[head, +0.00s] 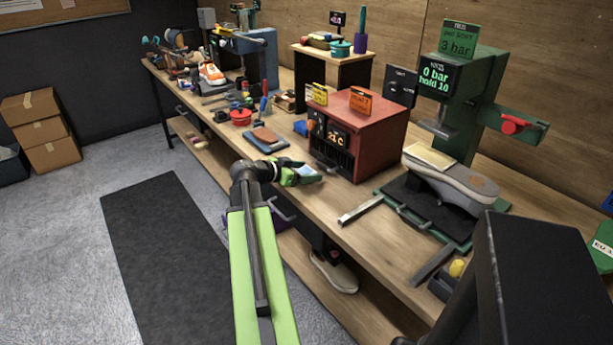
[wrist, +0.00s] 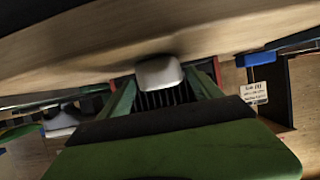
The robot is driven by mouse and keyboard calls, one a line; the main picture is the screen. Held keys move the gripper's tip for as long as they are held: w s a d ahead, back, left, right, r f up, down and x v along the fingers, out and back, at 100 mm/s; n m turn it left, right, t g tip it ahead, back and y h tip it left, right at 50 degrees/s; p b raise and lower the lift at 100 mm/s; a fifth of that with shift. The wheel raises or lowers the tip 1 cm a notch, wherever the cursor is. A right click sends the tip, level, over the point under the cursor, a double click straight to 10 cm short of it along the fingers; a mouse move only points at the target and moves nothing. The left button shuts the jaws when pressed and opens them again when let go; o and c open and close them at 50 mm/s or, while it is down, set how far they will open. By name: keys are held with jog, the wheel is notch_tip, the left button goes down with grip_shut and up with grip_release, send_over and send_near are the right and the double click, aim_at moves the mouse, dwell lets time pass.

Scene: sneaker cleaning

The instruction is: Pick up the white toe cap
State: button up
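The white toe cap (wrist: 159,72) shows in the wrist view as a small rounded white piece against the wooden bench top. My gripper (wrist: 161,82) has its two green fingers spread, with the cap between their far ends. I cannot tell whether the fingertips touch it. In the head view my gripper (head: 304,172) is low over the front edge of the workbench, in front of the red box. A pale patch shows between its fingers there, too small to make out clearly.
The red box (head: 378,138) with displays stands just behind my gripper. To the right, a green press (head: 470,105) stands by a grey shoe sole (head: 450,185). A brown pad (head: 265,135) lies to the left. A shoe (head: 335,271) sits on the lower shelf.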

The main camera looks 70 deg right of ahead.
jog(key=c, duration=1.3)
jog(key=shift+r, duration=0.1)
